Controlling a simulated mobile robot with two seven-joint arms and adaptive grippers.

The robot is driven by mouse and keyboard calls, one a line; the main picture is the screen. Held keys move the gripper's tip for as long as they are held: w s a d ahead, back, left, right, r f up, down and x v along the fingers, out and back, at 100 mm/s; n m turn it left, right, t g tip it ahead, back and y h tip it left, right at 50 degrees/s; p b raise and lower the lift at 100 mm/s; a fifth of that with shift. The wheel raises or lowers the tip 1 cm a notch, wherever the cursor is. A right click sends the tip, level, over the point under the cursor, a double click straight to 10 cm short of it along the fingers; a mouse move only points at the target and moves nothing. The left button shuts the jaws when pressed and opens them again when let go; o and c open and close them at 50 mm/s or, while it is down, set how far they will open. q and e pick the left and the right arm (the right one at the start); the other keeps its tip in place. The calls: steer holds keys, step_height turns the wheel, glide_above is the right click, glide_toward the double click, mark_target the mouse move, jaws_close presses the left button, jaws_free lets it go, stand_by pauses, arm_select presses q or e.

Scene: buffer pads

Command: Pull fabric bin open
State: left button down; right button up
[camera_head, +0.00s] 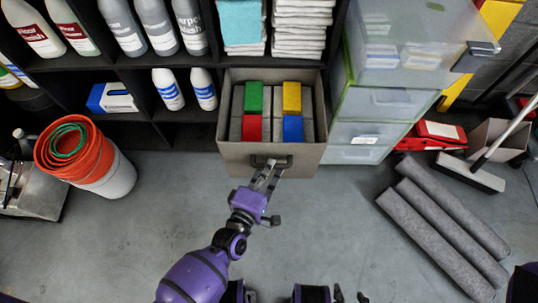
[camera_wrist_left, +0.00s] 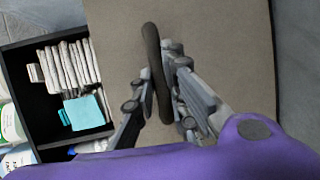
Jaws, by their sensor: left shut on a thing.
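The fabric bin (camera_head: 235,151) is a grey-beige box standing out from the lower shelf, with its open top showing. Inside it are several grey blocks with green, yellow, red and blue ends. Its dark handle (camera_head: 284,161) is on the front face; it also shows in the left wrist view (camera_wrist_left: 153,60). My left gripper (camera_head: 268,173) is at the bin's front, its fingers shut around the handle, as the left wrist view (camera_wrist_left: 160,88) shows. My right gripper (camera_head: 350,296) shows only partly at the bottom edge, and I cannot tell its state.
Orange buckets (camera_head: 75,150) stand on the floor at left. Clear plastic drawers (camera_head: 365,132) stand close to the bin's right. Grey rolls (camera_head: 440,230) lie on the floor at right. The floor in front of the bin is clear apart from my arm.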

arm_select(q)
steer(key=shift+s, duration=0.4)
arm_select(e)
steer(key=shift+s, duration=0.3)
steer(key=shift+w, duration=0.1)
arm_select(q)
steer(key=c, duration=1.7)
jaws_free()
steer(key=shift+c, duration=0.2)
arm_select(e)
steer(key=shift+w+r, duration=0.15)
steer(key=shift+w, duration=0.3)
arm_select(q)
steer(key=v, duration=1.2)
arm_select(e)
steer(key=shift+s, duration=0.25)
arm_select(q)
steer(key=shift+r, duration=0.1)
